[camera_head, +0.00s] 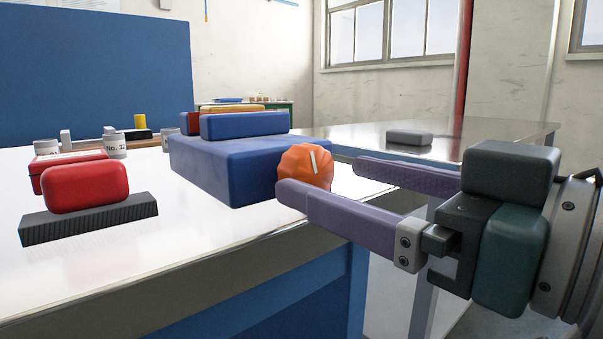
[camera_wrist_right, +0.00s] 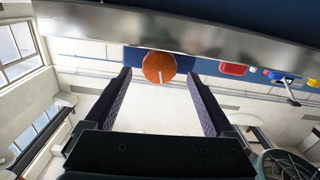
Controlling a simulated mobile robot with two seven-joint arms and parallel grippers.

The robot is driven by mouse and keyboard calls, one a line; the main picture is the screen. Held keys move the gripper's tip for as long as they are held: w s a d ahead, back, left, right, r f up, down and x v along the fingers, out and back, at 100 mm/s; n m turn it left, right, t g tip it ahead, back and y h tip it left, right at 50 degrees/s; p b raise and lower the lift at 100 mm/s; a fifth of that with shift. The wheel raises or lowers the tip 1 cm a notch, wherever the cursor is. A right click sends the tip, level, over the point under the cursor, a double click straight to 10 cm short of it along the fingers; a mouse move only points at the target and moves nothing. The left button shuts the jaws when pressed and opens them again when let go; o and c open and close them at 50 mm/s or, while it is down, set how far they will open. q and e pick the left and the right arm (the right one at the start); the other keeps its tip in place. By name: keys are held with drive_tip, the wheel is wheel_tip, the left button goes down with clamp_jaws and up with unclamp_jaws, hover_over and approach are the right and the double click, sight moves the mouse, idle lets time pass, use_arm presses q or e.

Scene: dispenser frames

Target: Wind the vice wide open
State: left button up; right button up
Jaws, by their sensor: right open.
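The blue vice (camera_head: 222,160) sits at the right edge of the bench, with a blue jaw block (camera_head: 245,124) on top. Other blocks stand close behind that block; the gap is hidden. The orange ribbed knob (camera_head: 303,166) with a white mark sits on the vice's right end. It also shows in the right wrist view (camera_wrist_right: 158,68), centred between the fingertips. My right gripper (camera_head: 319,178) is open, its purple fingers pointing at the knob, one on each side, at about tip depth. I cannot tell whether either finger touches it. My left gripper is not in view.
A red block (camera_head: 85,187) lies on a dark ribbed base (camera_head: 90,220) on the bench's left, with another red item (camera_head: 62,168) and white jars (camera_head: 114,146) behind. A grey block (camera_head: 409,138) is on the far metal table (camera_head: 470,135). The bench front edge (camera_head: 170,285) is below the knob.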

sight(303, 172)
drive_tip(key=shift+x, duration=1.5)
drive_tip(key=shift+d, duration=0.1)
drive_tip(key=c, duration=1.4)
drive_tip(key=shift+r+n+p, duration=0.25)
drive_tip(key=shift+n+p, duration=0.85)
drive_tip(key=shift+p, duration=0.1)
drive_tip(key=shift+n+p, duration=0.35)
drive_tip(key=shift+n, duration=0.25)
drive_tip(key=shift+f+n, duration=0.25)
drive_tip(key=shift+n, duration=0.15)
